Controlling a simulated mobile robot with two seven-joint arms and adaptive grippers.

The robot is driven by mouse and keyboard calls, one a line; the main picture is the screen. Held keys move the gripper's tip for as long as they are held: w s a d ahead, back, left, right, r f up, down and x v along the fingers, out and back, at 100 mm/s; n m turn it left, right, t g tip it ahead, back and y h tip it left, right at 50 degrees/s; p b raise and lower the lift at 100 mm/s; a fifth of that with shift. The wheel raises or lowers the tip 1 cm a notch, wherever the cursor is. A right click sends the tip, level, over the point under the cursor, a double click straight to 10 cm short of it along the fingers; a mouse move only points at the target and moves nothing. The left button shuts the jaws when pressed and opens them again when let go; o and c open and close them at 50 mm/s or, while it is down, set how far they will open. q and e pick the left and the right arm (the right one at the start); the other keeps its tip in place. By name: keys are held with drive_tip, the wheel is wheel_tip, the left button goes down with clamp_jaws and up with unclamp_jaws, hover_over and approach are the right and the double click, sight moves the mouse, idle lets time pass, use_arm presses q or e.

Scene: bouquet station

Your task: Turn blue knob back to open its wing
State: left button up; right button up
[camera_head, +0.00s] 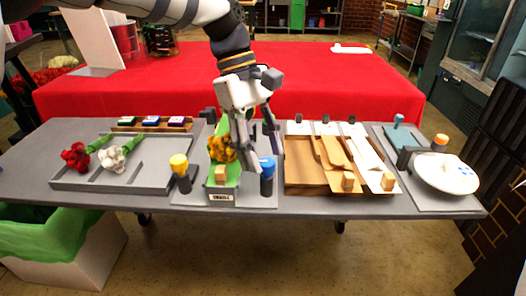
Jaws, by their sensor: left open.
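The blue knob (267,167) stands on a dark post at the right front of the central wrapping station. My left gripper (257,160) comes down from above with its fingers apart. Its fingertips are around or just behind the blue knob; I cannot tell whether they touch it. The station's green wrap (223,178) holds orange flowers (222,149), and its right side is partly hidden by my gripper. The wing of the blue knob cannot be made out clearly. My right gripper is out of view.
A yellow knob (179,164) stands at the station's left. A grey tray (75,182) with red and white flowers lies further left. A wooden rack (300,175) with tan and white slats is close on the right, then a white plate (446,180). A red table (330,85) stands behind.

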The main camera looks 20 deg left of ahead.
use_arm(q)
drive_tip(key=shift+s+d+f, duration=0.1)
drive_tip(key=shift+d+f, duration=0.1)
drive_tip(key=shift+f, duration=0.3)
clamp_jaws()
drive_tip(key=m, duration=0.2)
drive_tip(key=m+g+y, duration=0.1)
drive_tip(key=m, duration=0.2)
drive_tip(key=shift+w+d+f+b, duration=0.1)
drive_tip(key=shift+w+b, duration=0.1)
drive_tip(key=shift+b, duration=0.15)
drive_tip(key=m+y, duration=0.1)
drive_tip(key=m, duration=0.1)
drive_tip(key=m+g+y, duration=0.1)
drive_tip(key=m, duration=0.2)
drive_tip(key=shift+w+d+b, duration=0.1)
drive_tip(key=shift+d+b, duration=0.1)
drive_tip(key=shift+b, duration=0.15)
drive_tip(key=m+y, duration=0.1)
drive_tip(key=m, duration=0.3)
drive_tip(key=shift+d+y, duration=0.1)
drive_tip(key=shift+y, duration=0.2)
drive_tip(key=shift+d+m+y, duration=0.15)
drive_tip(key=shift+m+y, duration=0.65)
drive_tip(key=shift+m, duration=1.3)
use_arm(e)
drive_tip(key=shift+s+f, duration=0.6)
